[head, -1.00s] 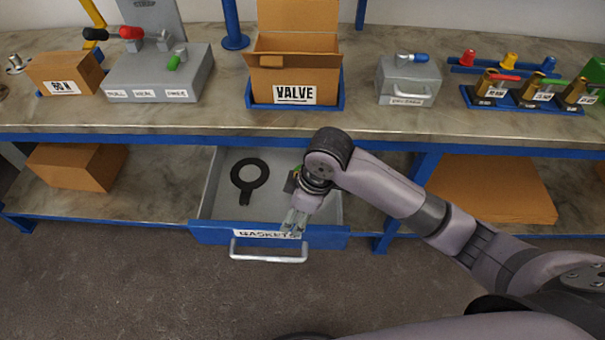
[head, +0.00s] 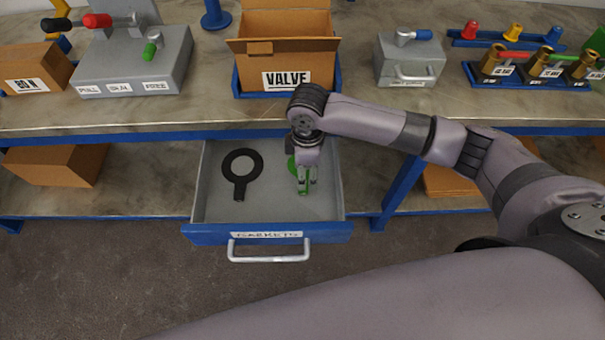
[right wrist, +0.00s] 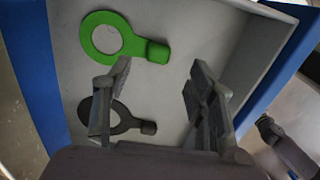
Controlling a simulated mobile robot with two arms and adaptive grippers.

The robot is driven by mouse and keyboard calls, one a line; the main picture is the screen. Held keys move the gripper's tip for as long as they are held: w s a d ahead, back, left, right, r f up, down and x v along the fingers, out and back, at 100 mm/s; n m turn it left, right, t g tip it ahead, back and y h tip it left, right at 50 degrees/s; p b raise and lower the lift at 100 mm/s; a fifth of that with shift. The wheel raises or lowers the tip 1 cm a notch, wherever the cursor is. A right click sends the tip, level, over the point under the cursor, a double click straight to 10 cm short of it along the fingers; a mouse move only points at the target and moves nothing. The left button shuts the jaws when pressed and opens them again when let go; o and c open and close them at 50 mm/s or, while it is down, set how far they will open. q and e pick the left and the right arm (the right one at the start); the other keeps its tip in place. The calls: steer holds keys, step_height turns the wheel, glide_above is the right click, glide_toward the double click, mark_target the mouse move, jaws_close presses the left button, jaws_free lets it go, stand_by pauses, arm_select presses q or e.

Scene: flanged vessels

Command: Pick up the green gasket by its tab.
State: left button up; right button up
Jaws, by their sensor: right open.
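The green gasket (head: 291,165) lies in the open drawer, mostly hidden behind my right gripper (head: 304,188) in the head view. In the right wrist view, the green gasket (right wrist: 130,46) shows whole, a flat ring with a tab (right wrist: 157,53) pointing right. My right gripper (right wrist: 160,75) is open and empty, pointing down over the drawer by the tab. The tab is not between the fingers in the wrist view; it shows just beyond their tips. My left gripper is not in view.
A black gasket (head: 239,188) lies left of the green one in the drawer (head: 196,200), which has blue front and pale walls. The bench top above holds a valve box (head: 290,72), a grey case (head: 409,62) and labelled valves (head: 548,68). The drawer's front middle is clear.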

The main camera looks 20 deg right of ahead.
mark_target(307, 186)
step_height(307, 186, down, 2)
steer(key=shift+f, duration=0.15)
steer(key=shift+s+f, duration=0.1)
steer(key=shift+f, duration=0.3)
step_height(307, 186, down, 4)
steer(key=shift+r, duration=0.2)
steer(key=shift+f, duration=0.3)
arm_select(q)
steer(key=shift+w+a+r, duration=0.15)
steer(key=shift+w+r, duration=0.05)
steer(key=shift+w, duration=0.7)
arm_select(e)
steer(key=c, duration=1)
steer(key=shift+c, duration=0.2)
